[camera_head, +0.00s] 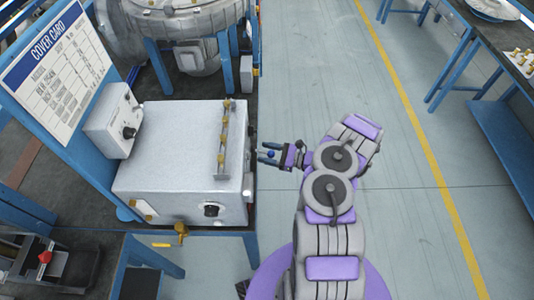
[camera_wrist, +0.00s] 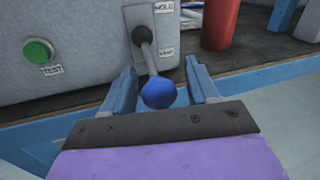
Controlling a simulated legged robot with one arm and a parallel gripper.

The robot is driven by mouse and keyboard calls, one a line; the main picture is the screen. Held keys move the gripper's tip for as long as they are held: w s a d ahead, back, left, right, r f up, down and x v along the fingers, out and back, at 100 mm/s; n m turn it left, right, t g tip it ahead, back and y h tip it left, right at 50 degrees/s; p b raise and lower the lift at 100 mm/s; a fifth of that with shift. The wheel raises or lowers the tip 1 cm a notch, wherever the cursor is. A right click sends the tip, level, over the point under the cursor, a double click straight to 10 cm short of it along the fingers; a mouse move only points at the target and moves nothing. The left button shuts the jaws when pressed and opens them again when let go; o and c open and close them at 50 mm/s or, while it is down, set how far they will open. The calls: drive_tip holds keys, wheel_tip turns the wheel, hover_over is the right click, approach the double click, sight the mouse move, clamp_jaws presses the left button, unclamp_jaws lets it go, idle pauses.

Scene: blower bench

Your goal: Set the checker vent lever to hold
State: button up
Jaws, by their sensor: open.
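The checker (camera_wrist: 75,40) shows as a grey panel in the wrist view. A label at the top, apparently HOLD, stands above a VENT label; the lever hangs down on the VENT side. My gripper (camera_wrist: 160,80) is open, with one finger on each side of the lever and knob. Visible gaps separate the fingers from the knob. In the head view my gripper (camera_head: 265,153) is beside the right side of the grey box (camera_head: 180,155), with the blue knob (camera_head: 271,154) between its fingers.
A green TEST button (camera_wrist: 39,51) is left of the lever. A red cylinder (camera_wrist: 220,22) stands to the right on the bench. A cover card board (camera_head: 58,65) and a small control box (camera_head: 113,120) are at the left. The floor aisle (camera_head: 410,190) is clear.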

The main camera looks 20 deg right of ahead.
drive_tip(key=shift+w, duration=0.1)
clamp_jaws()
idle(0.6)
